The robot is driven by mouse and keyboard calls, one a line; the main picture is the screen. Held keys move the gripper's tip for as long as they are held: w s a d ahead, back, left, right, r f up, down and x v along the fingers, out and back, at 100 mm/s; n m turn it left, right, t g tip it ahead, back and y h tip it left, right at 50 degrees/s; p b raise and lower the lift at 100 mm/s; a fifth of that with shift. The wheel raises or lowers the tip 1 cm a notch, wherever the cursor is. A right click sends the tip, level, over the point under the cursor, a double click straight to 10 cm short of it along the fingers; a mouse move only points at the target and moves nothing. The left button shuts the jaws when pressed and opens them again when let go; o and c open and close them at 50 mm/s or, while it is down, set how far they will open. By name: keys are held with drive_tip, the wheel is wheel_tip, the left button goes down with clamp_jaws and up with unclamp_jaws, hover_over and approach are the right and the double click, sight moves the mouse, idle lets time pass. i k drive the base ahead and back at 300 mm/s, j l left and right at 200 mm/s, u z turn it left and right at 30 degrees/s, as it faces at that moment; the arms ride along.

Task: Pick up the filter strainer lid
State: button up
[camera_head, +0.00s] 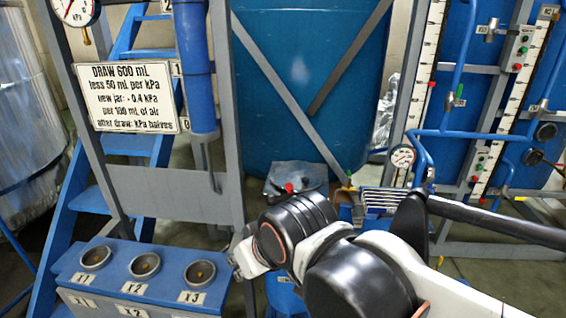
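I cannot pick out the filter strainer lid with certainty. A grey, box-like piece with a red knob (289,187) stands low in front of the big blue tank, and I cannot tell whether it is or bears the lid. My arm, white with black joints, comes in from the lower right and reaches to the lower middle. It hides part of what stands behind and below it. I cannot make out gripper fingers at the arm's end.
A blue bench with three round sockets (146,266) stands at the lower left. A blue tank (300,90) fills the back. A sign (128,98) hangs on the grey frame. Blue pipes, a gauge (402,157) and panels stand at the right.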

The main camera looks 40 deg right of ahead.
sight(297, 173)
drive_tip(key=z, duration=1.15)
drive_tip(key=l+z, duration=0.1)
drive_tip(key=z, duration=0.35)
drive_tip(key=l+z, duration=0.1)
drive_tip(key=z, duration=0.35)
drive_tip(key=l+z, duration=0.15)
drive_tip(key=z, duration=0.3)
drive_tip(key=l+z, duration=0.1)
drive_tip(key=z, duration=0.35)
drive_tip(key=i+l+z, duration=0.3)
drive_tip(key=i+l, duration=0.25)
drive_tip(key=l, duration=0.3)
drive_tip(key=i+l+z, duration=0.3)
drive_tip(key=i+l, duration=0.3)
drive_tip(key=l, duration=0.2)
drive_tip(key=i+u, duration=0.7)
drive_tip(key=i+l+u, duration=0.2)
drive_tip(key=i+u, duration=0.15)
drive_tip(key=i+j+u, duration=0.2)
drive_tip(key=i+u, duration=0.95)
drive_tip(key=i+l+u, duration=0.35)
drive_tip(key=i, duration=0.15)
drive_tip(key=i+j+u, duration=0.15)
drive_tip(key=u, duration=0.25)
drive_tip(key=i+j+u, duration=0.1)
drive_tip(key=u, duration=0.3)
drive_tip(key=i+u, duration=0.5)
drive_tip(key=u, duration=0.35)
drive_tip(key=i+l+u, duration=0.15)
drive_tip(key=u, duration=0.25)
